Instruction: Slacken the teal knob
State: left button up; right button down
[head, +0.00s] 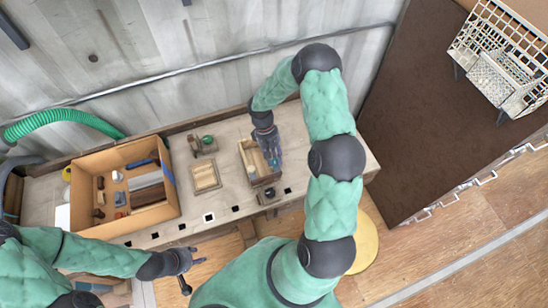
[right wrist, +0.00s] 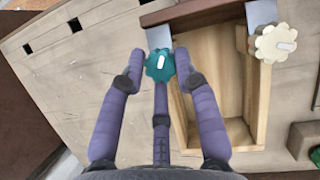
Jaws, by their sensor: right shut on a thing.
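The teal knob (right wrist: 160,65) is a scalloped disc with a white mark on its face, at one corner of an open wooden box (right wrist: 257,125). My right gripper (right wrist: 160,62) is shut on the knob, with its fingers around the rim. In the head view the right gripper (head: 272,158) hangs over the box (head: 246,150) and partly hides it. My left gripper (head: 195,268) is open and empty in front of the bench edge, its fingers apart.
A cream knob (right wrist: 276,43) sits at the box's other near corner. In the head view a cardboard box (head: 150,218) of loose items stands left on the bench, near a wooden tray (head: 206,177) and a small wooden device (head: 202,146). Bare bench lies to the right.

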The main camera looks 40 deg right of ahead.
jog(key=shift+s, duration=0.15)
jog(key=c, duration=1)
grip_release()
jog(key=shift+o, duration=0.2)
jog(key=v, duration=1.2)
jog(key=shift+d, duration=0.1)
